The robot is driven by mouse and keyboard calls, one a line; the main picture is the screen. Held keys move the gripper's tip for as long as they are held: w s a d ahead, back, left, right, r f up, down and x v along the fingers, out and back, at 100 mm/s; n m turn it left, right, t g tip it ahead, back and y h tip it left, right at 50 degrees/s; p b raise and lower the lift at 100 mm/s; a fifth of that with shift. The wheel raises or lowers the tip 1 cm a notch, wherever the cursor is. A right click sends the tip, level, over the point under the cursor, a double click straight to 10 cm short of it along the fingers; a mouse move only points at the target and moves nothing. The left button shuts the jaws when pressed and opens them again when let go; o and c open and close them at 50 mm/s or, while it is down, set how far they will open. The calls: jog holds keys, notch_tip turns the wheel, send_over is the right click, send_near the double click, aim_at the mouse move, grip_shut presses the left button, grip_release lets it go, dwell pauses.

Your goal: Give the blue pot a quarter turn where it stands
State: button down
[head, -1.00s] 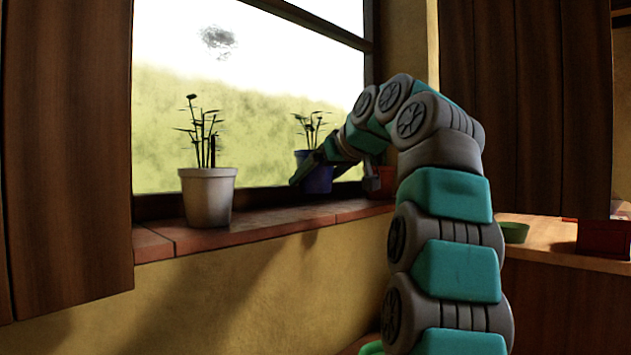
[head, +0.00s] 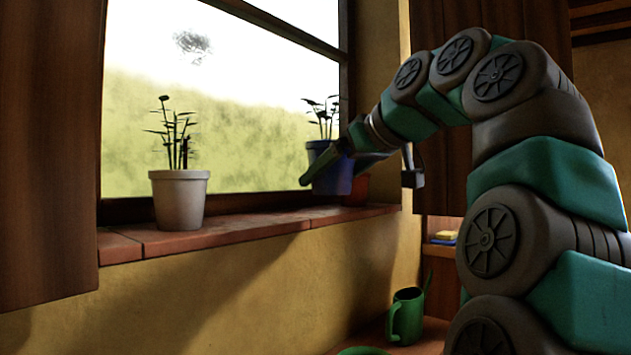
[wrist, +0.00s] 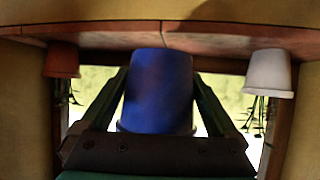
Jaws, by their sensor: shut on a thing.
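The blue pot (head: 334,178) with a dark leafy plant is at the right part of the window sill (head: 235,231). My gripper (head: 320,170) is shut on the blue pot, with one finger across its near side in the head view. The wrist view is upside down and shows the blue pot (wrist: 158,85) between the two fingers (wrist: 160,92). Its base overlaps the sill edge there. I cannot tell whether the base touches the sill. The plant is mostly hidden behind the pot and gripper in the wrist view.
A white pot (head: 179,203) with a plant stands on the sill to the left. A red pot (head: 356,190) is close behind the blue pot, to its right. A green watering can (head: 406,316) stands below. Wooden shutters (head: 45,150) flank the window.

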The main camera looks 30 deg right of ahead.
jog(key=shift+s+r, duration=0.1)
jog(key=shift+s, duration=0.45)
jog(key=p, duration=0.4)
send_over(290, 215)
jog(key=shift+w+d+f, duration=0.1)
jog(key=shift+w+f, duration=0.05)
jog(key=shift+f, duration=0.35)
jog(key=shift+w+d+f, duration=0.1)
jog(key=shift+w+f, duration=0.05)
jog(key=shift+f, duration=0.3)
jog(key=shift+w+h, duration=0.1)
jog(key=shift+h, duration=0.3)
jog(key=shift+m+h, duration=1)
jog(key=shift+m, duration=0.2)
jog(key=shift+f+b, duration=1.15)
jog(key=shift+f, duration=0.25)
grip_release()
jog(key=shift+f, duration=0.1)
